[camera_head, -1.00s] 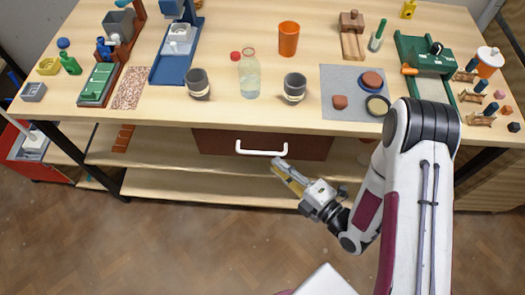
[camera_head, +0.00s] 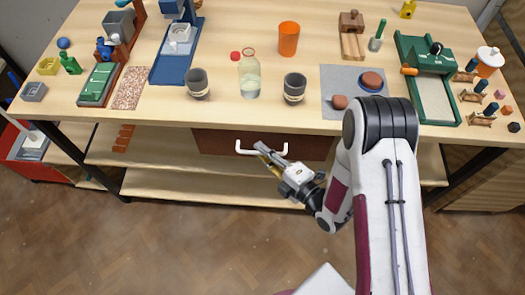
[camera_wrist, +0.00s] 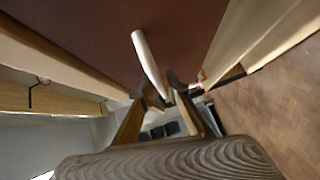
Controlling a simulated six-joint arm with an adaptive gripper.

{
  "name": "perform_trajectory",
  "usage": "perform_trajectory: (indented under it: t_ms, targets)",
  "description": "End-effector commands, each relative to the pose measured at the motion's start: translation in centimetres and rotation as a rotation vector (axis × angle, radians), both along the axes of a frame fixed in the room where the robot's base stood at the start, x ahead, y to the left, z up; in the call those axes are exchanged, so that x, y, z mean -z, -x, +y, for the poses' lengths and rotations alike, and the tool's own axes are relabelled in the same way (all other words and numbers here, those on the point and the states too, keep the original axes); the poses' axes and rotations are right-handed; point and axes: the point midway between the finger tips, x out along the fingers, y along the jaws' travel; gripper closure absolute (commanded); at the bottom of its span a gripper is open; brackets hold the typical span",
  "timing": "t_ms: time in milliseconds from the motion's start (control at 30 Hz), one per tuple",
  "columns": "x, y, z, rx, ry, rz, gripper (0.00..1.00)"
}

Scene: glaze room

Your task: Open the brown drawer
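The brown drawer (camera_head: 312,148) is under the tabletop, with its front flush below the table edge. Its white handle (camera_head: 245,151) is a horizontal bar with bent ends. In the wrist view, the brown front (camera_wrist: 95,30) fills the top and the white handle (camera_wrist: 147,57) runs down to between the fingertips. My gripper (camera_head: 262,148) is at the handle's middle in the head view. In the wrist view my gripper (camera_wrist: 158,95) has its two fingers on either side of the handle, with a gap between them. Contact with the handle cannot be made out.
The tabletop (camera_head: 215,115) above holds grey cups (camera_head: 197,85), a bottle (camera_head: 249,75), an orange cup (camera_head: 289,38) and a grey mat (camera_head: 335,80). A wooden shelf (camera_head: 200,188) lies below the drawer. The floor (camera_head: 150,235) in front is clear.

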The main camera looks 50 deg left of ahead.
Motion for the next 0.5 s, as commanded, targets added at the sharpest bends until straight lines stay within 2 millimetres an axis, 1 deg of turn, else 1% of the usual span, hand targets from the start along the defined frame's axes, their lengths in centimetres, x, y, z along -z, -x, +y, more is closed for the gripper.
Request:
perform_trajectory:
  t_ms: [333,367,400,500]
  targets:
    - [0.03,0.01,0.24,0.0,0.0,0.0,0.85]
    - [0.03,0.01,0.24,0.0,0.0,0.0,0.9]
    - [0.03,0.01,0.23,0.0,0.0,0.0,1.0]
    - [0.02,0.01,0.23,0.0,0.0,0.0,1.0]
